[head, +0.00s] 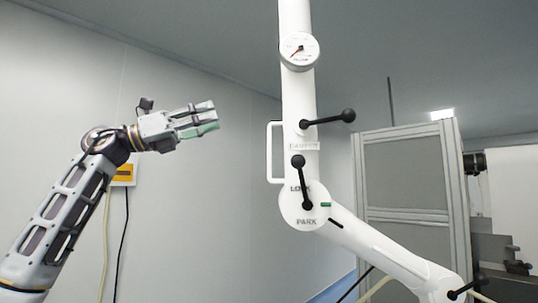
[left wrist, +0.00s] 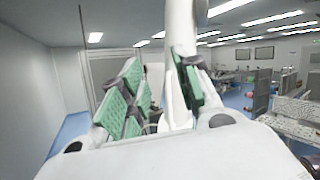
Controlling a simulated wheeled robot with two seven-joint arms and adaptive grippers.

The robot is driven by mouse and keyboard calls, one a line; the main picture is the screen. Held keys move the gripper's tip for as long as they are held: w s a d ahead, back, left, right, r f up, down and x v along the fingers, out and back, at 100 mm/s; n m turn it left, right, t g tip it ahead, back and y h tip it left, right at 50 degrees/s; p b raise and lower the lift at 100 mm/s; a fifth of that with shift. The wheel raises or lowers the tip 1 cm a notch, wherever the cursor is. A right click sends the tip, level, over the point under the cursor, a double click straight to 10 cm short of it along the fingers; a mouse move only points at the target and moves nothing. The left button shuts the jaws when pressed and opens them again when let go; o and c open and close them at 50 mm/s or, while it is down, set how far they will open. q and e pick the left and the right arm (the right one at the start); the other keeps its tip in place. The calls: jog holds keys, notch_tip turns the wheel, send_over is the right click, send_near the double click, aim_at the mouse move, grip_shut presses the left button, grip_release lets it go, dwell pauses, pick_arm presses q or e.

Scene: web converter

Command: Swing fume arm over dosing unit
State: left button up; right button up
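The white fume arm (head: 299,95) rises through the middle of the head view, with a pale loop handle (head: 269,152) on its left side. A round joint marked LOCK and PARK carries a black lever (head: 302,182); a lower tube (head: 375,245) slopes down right. My left gripper (head: 213,117) is left of the handle, apart from it, with its fingers spread and nothing between them. In the left wrist view, the fume arm (left wrist: 180,25) stands beyond the green-padded fingers, partly hidden by the right one. My right gripper is not in view. I cannot make out the dosing unit.
A round gauge (head: 300,50) and a second black lever (head: 330,118) stick out from the fume arm. A grey framed panel (head: 405,175) stands behind it at right. A yellow wall box (head: 124,173) is behind my left arm. The space between gripper and handle is clear.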

pick_arm(q)
notch_tip(320, 180, down, 8)
jog(key=d+m+g+y, duration=0.1)
jog(key=m+g+y, duration=0.1)
jog(key=m+y, duration=0.1)
jog(key=shift+d+r+y, duration=0.15)
jog(key=shift+d+y, duration=0.2)
jog(key=shift+y, duration=0.15)
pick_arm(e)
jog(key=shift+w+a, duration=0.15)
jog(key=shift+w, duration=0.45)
pick_arm(q)
jog(key=shift+d, duration=0.1)
jog(key=p, duration=0.3)
send_over(270, 174)
jog(key=shift+w, duration=0.3)
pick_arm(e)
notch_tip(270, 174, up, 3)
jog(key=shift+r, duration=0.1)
pick_arm(q)
grip_shut()
